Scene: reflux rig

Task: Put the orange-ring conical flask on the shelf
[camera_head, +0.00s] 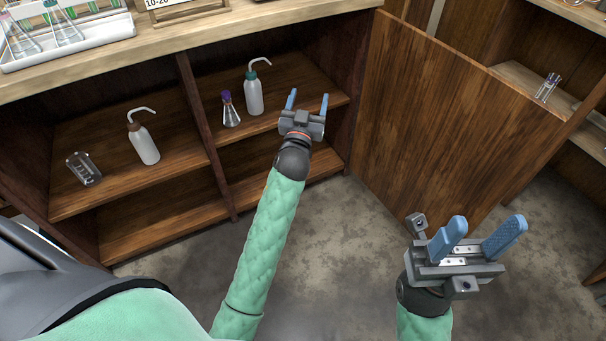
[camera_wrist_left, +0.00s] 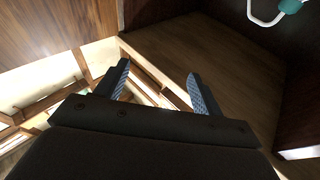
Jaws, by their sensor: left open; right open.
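I cannot pick out an orange ring on any flask. Conical flasks (camera_head: 64,32) stand in a white rack on the bench top at the upper left; their ring colours are too small to tell. The open cabinet's upper shelf (camera_head: 185,138) holds a conical flask with a purple top (camera_head: 230,113). My left gripper (camera_head: 308,99) is open and empty at the right part of this shelf, right of the purple-topped flask. Its open fingers also show in the left wrist view (camera_wrist_left: 160,88), with nothing between them. My right gripper (camera_head: 484,238) is open and empty over the floor at the lower right.
A teal-capped wash bottle (camera_head: 254,96) stands between the purple-topped flask and my left gripper. A brown-capped wash bottle (camera_head: 145,145) and a glass beaker (camera_head: 84,169) stand on the shelf's left part. An open wooden door (camera_head: 450,110) bounds the right side.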

